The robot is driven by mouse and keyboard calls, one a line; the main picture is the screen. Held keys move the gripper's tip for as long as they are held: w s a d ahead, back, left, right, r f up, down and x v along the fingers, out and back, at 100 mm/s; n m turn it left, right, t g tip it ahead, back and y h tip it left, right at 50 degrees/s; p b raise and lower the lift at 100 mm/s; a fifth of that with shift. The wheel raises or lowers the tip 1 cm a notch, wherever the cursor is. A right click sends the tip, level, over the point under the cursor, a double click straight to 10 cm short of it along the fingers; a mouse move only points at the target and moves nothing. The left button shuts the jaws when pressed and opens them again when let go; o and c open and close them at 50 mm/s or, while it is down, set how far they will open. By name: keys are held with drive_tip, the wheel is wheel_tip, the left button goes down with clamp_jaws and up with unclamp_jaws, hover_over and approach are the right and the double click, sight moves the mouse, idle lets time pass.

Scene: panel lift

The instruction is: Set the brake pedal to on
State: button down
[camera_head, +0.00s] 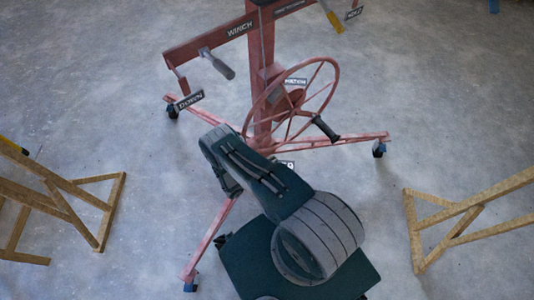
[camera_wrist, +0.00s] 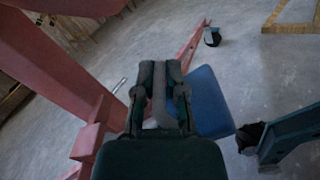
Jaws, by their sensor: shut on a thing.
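In the wrist view my gripper (camera_wrist: 160,72) is shut, with a narrow grey bar (camera_wrist: 158,95) between its dark fingers. A flat blue plate (camera_wrist: 212,102) shows just right of the fingers. It looks like the brake pedal, with the grey bar as part of it, but the fingers hide where they join. Whether the pedal is on or off cannot be told. In the head view my own arm hides the gripper and the pedal. The red panel lift (camera_head: 262,95) stands ahead, with its wheel (camera_head: 300,100) right of the post.
A winch handle (camera_head: 218,64) sticks out at the upper left of the lift. The wheel's black knob (camera_head: 322,127) is near my arm. Lift legs (camera_head: 345,139) spread over the floor. Wooden trestles stand left (camera_head: 85,200) and right (camera_head: 450,215).

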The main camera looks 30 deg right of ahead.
drive_tip(key=shift+s+d+f+m, duration=0.1)
drive_tip(key=shift+s+f+m, duration=0.25)
drive_tip(key=shift+f+m, duration=0.4)
drive_tip(key=shift+s+d+f+m, duration=0.1)
drive_tip(key=shift+s+f+m, duration=0.3)
drive_tip(key=shift+f+m, duration=0.3)
drive_tip(key=shift+s+f+m, duration=0.35)
drive_tip(key=shift+f+m, duration=0.2)
drive_tip(key=shift+f, duration=0.35)
drive_tip(key=c, duration=0.7)
unclamp_jaws()
drive_tip(key=shift+a, duration=0.1)
drive_tip(key=shift+a, duration=0.15)
drive_tip(key=a, duration=0.7)
drive_tip(key=s+a, duration=0.1)
drive_tip(key=a, duration=0.3)
drive_tip(key=shift+a, duration=0.3)
